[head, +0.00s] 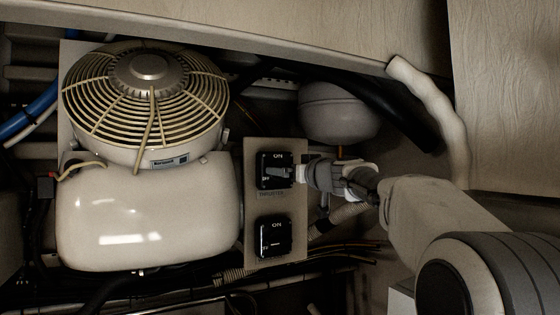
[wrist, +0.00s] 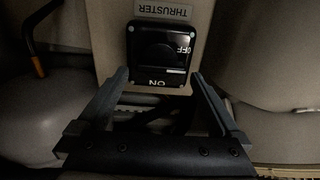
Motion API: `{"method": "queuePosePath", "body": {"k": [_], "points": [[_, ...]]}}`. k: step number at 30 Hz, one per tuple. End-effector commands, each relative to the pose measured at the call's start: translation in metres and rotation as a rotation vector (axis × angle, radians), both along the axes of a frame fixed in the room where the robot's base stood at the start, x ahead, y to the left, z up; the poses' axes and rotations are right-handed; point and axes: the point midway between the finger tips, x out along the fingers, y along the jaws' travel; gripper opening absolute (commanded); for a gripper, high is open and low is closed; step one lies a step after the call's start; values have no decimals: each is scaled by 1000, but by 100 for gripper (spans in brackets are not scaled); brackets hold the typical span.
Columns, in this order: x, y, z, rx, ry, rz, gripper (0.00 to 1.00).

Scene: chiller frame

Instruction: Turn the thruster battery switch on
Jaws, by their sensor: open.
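The thruster battery switch (head: 266,160) is the upper of two black square switches on a beige panel (head: 251,208), with a THRUSTER label under it. In the wrist view the switch (wrist: 160,52) appears upside down, with OFF, ON and the THRUSTER label (wrist: 164,11) readable. Its knob is dark, and I cannot tell its angle. My gripper (wrist: 160,77) is open, its two fingers apart at the left and right of the switch's ON end. In the head view my gripper (head: 294,173) reaches in from the right and partly covers the switch. I cannot tell whether it touches.
A second black switch (head: 273,238) sits below on the same panel. A large beige compressor unit (head: 150,215) with a round fan grille (head: 146,90) stands to the left. A grey rounded tank (head: 339,111) is above right. Hoses (head: 435,105) and cables surround the panel.

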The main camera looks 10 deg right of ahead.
Motion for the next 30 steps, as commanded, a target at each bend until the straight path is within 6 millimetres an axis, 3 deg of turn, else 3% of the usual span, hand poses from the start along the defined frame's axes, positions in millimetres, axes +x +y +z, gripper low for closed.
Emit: {"method": "queuePosePath", "body": {"k": [6,18,30], "points": [[20,7,2,1,-1,2,100],[24,8,0,0,-1,1,98],[24,8,0,0,-1,1,29]]}}
